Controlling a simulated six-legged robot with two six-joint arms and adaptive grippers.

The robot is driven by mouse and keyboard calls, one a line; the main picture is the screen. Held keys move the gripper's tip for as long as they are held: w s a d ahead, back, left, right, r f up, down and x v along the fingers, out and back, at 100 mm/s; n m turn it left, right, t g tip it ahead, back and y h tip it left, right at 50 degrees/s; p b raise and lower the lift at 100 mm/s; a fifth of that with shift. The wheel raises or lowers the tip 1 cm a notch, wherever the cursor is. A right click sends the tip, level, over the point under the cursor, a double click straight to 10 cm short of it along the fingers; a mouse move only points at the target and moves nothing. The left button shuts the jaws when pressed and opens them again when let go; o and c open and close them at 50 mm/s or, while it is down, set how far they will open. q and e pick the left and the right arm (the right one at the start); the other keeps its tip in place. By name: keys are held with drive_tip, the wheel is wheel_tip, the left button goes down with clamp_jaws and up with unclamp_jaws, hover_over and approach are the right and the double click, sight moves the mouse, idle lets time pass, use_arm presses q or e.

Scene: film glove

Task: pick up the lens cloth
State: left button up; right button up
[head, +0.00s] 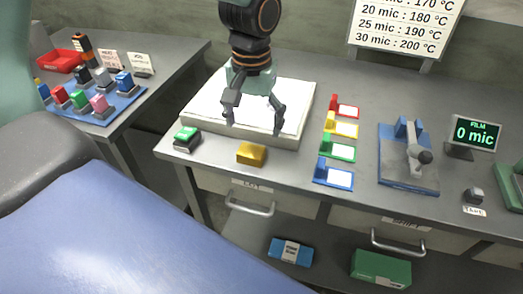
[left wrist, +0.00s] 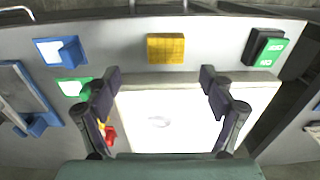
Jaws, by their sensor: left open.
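The lens cloth appears to be the small yellow, thick folded piece (head: 251,154) lying on the grey bench near its front edge. It also shows at the top middle of the left wrist view (left wrist: 166,48), with a grid-like texture. My left gripper (head: 253,126) is open and empty, pointing down over the white light panel (head: 203,105), behind the cloth. In the left wrist view its fingertips (left wrist: 160,77) are wide apart, with the cloth beyond them and roughly centred between them. Nothing touches the cloth. My right gripper is not in view.
A green-topped block (head: 187,138) stands left of the cloth. Red, yellow, green and blue (head: 334,173) holders line up to the right, beside a blue-based press (head: 408,160) and a film display (head: 475,133). A faint round mark (left wrist: 158,122) shows on the panel.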

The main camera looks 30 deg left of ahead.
sight(250, 151)
use_arm(q)
drive_tip(key=shift+w+d+f, duration=0.1)
drive_tip(key=shift+f, duration=0.2)
drive_tip(key=f, duration=0.1)
drive_tip(key=a+f, duration=0.1)
drive_tip(key=f, duration=0.1)
drive_tip(key=shift+a+f+b, duration=0.15)
drive_tip(key=shift+a+b, duration=0.15)
drive_tip(key=shift+a, duration=0.05)
drive_tip(key=f, duration=0.3)
drive_tip(key=shift+d+f+b, duration=0.1)
drive_tip(key=shift+d+b, duration=0.15)
drive_tip(key=shift+b, duration=0.05)
drive_tip(key=shift+d+f, duration=0.1)
drive_tip(key=shift+f, duration=0.2)
drive_tip(key=shift+w+f, duration=0.1)
drive_tip(key=shift+f, duration=0.05)
drive_tip(key=shift+a+f, duration=0.1)
drive_tip(key=shift+a, duration=0.25)
drive_tip(key=shift+s+d, duration=0.1)
drive_tip(key=shift+s, duration=0.1)
drive_tip(key=shift+c, duration=1.3)
drive_tip(key=shift+w+d, duration=0.1)
drive_tip(key=shift+d, duration=0.15)
drive_tip(key=c, duration=0.3)
drive_tip(key=shift+a, duration=0.15)
drive_tip(key=shift+c, duration=2.2)
